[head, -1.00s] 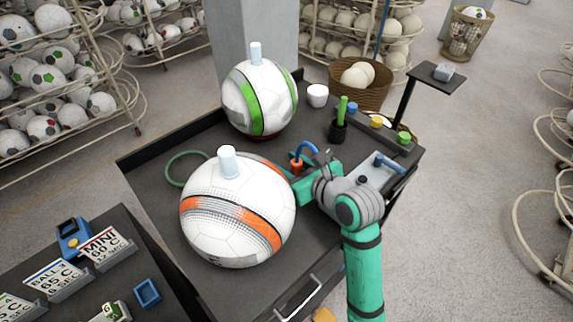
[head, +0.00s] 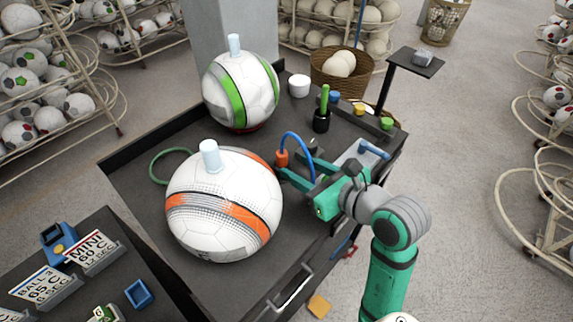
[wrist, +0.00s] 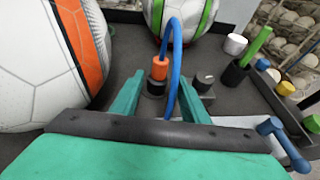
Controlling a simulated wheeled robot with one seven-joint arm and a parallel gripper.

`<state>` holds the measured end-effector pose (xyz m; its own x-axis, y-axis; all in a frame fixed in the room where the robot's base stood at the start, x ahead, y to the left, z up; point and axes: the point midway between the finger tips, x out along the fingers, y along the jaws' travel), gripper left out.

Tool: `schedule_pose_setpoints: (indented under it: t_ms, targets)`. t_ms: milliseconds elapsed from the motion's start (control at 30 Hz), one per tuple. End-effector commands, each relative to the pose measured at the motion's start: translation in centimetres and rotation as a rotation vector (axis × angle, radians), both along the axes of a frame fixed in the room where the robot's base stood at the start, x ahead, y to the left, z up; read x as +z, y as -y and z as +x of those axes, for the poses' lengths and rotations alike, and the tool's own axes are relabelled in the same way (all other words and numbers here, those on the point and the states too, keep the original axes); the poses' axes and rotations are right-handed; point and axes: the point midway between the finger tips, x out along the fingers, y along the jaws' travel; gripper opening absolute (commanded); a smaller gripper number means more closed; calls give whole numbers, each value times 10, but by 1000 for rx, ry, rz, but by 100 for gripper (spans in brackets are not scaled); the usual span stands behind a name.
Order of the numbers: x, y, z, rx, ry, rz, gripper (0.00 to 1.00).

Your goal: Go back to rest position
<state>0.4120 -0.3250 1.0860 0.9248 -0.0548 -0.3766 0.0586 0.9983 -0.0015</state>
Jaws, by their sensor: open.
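My gripper (head: 296,182) is a green two-fingered gripper over the dark cart top, to the right of the orange-striped ball. It is open and nothing is between its fingers. In the wrist view its fingertips (wrist: 157,98) point toward an orange plug (wrist: 159,68) with a blue hose, which stands upright on a dark base just beyond them. In the head view the same orange plug (head: 282,158) stands just past the fingers. The orange-striped ball (head: 213,242) and the green-striped ball (head: 215,95) each have a white cylinder on top.
The dark cart (head: 130,192) also carries a green ring (head: 153,167), a white cup (head: 299,85), a black holder with a green stick (head: 322,122), and coloured knobs. A side table with signs (head: 92,254) is at lower left. Open floor (head: 465,200) lies to the right.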

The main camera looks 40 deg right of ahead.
Motion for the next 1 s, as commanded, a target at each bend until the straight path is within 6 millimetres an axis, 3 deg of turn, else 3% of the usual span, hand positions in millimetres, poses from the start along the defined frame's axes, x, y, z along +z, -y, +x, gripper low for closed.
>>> schedule_pose_setpoints:
  t_ms: [733, 867, 1000]
  targets:
    - [2, -6, -1, 14, 10, 12, 41]
    - [7, -12, 4, 42, 99, 111, 41]
    - [21, -16, 3, 85, 304, 330, 41]
